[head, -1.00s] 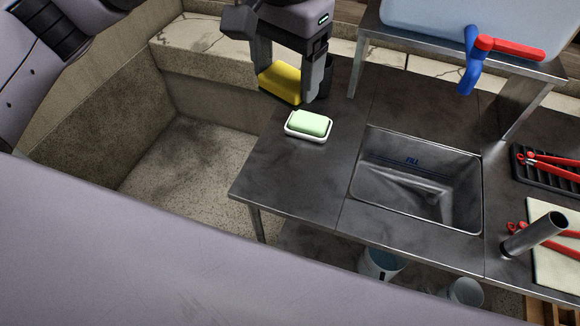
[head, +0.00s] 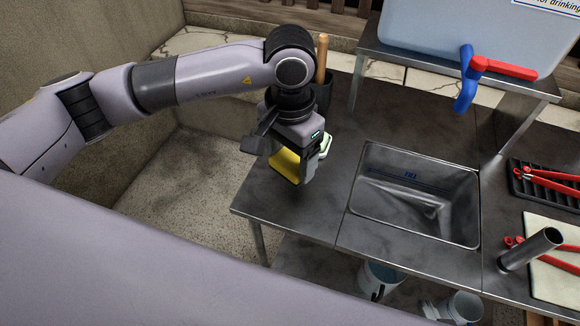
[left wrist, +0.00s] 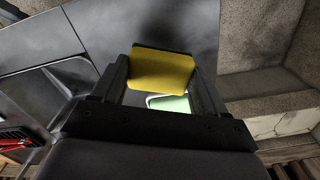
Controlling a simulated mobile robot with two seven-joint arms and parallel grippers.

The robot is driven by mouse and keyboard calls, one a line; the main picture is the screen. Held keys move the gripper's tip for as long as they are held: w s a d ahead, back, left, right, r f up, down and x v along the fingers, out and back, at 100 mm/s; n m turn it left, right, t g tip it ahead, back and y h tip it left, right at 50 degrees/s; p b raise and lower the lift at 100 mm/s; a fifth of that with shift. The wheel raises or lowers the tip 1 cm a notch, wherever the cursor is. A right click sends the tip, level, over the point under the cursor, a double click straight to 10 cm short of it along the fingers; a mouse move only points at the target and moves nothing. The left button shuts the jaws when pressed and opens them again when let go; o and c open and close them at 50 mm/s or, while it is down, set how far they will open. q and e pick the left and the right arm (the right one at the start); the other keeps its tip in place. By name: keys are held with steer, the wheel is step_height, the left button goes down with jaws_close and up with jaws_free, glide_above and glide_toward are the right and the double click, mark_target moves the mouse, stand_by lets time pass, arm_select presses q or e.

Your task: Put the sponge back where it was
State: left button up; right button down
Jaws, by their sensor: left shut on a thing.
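The yellow sponge (head: 286,165) is held between the fingers of my left gripper (head: 299,170), over the left end of the metal counter. In the left wrist view the sponge (left wrist: 160,70) spans the gap between the fingers, with a dark green edge on its far side. A white dish (head: 327,143) with a pale green soap bar sits behind the gripper, mostly hidden by it. The soap (left wrist: 172,103) also shows below the sponge in the left wrist view. I cannot tell whether the sponge touches the counter. My right gripper is out of view.
A sink basin (head: 415,195) is set into the counter to the right. A dark holder (head: 323,95) with a wooden handle (head: 321,58) stands behind the gripper. A blue water container (head: 425,35) stands on a raised shelf. The counter between gripper and sink is clear.

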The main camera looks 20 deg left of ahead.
mark_target(290, 161)
arm_select(q)
step_height(290, 161, down, 4)
steer(key=shift+f, duration=0.1)
steer(key=shift+f, duration=0.15)
steer(key=o, duration=0.9)
steer(key=shift+o, duration=0.2)
steer(key=shift+r+p, duration=0.3)
steer(key=shift+p, duration=0.05)
step_height(290, 161, up, 12)
steer(key=shift+f+b, duration=0.15)
steer(key=shift+b, duration=0.95)
